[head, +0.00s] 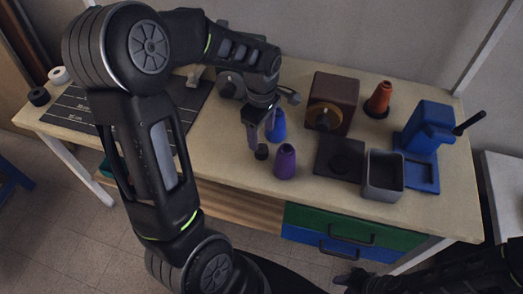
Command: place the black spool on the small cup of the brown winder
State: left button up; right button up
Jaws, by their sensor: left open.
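A small dark round piece (261,152), which looks like the black spool, stands on the table just below my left gripper. My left gripper (260,134) points down with its fingers apart, close above this piece; I cannot tell whether they touch it. The brown winder (340,88) is a box with a yellow-rimmed dark wheel (324,117) on its front. A dark square plate (335,164) with a round dark recess or cup lies in front of it; I cannot tell whether it belongs to the winder. My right gripper (349,281) is low at the bottom, off the table.
A purple cone (285,164) stands right beside the dark piece, with a blue cone (276,128) behind. A grey open box (383,178), a blue device (427,130) and an orange cone (378,100) stand to the right. Black (39,96) and white (59,75) rolls lie far left.

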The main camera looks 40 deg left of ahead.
aim_at(261, 149)
pick_arm(q)
jog(key=shift+f, duration=0.75)
jog(key=shift+f+p, duration=0.75)
jog(key=shift+f, duration=1.9)
grip_shut()
jog(key=shift+r, duration=0.2)
notch_tip(261, 149, up, 10)
jog(key=b, duration=0.1)
jog(key=shift+f, duration=0.15)
